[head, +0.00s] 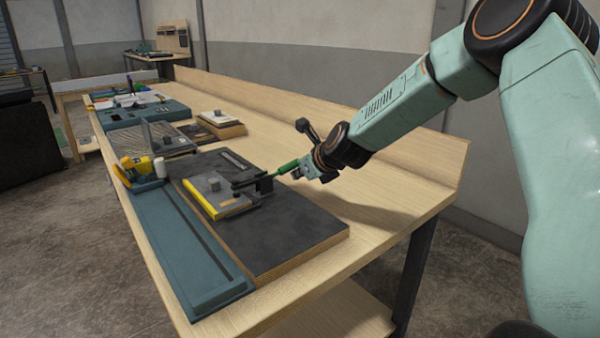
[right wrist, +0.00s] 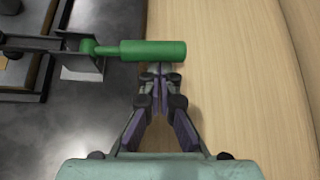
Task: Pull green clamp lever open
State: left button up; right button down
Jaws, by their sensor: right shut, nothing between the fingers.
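The clamp lever has a green handle (head: 287,167) and sits on a dark clamp (head: 258,186) at the right of the fixture. In the right wrist view the green handle (right wrist: 150,50) lies level across the picture, joined to a dark metal bracket (right wrist: 82,66) on its left. My right gripper (head: 298,171) is at the handle's outer end. In the right wrist view its fingers (right wrist: 157,72) are shut with nothing between them, and the tips are just below the handle. I cannot tell whether they touch it. My left gripper is not in view.
The clamp stands on a dark board (head: 290,232) on the wooden bench (head: 380,212). A yellow-edged plate (head: 200,202) lies beside it. A long blue-grey tray (head: 187,250) runs along the front edge. A raised back rail (head: 350,122) bounds the bench. The bench right of the board is clear.

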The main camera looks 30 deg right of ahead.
jog(key=shift+w+a+r+h+p, duration=0.1)
jog(key=shift+r+h+p, duration=0.1)
jog(key=shift+h+p, duration=0.15)
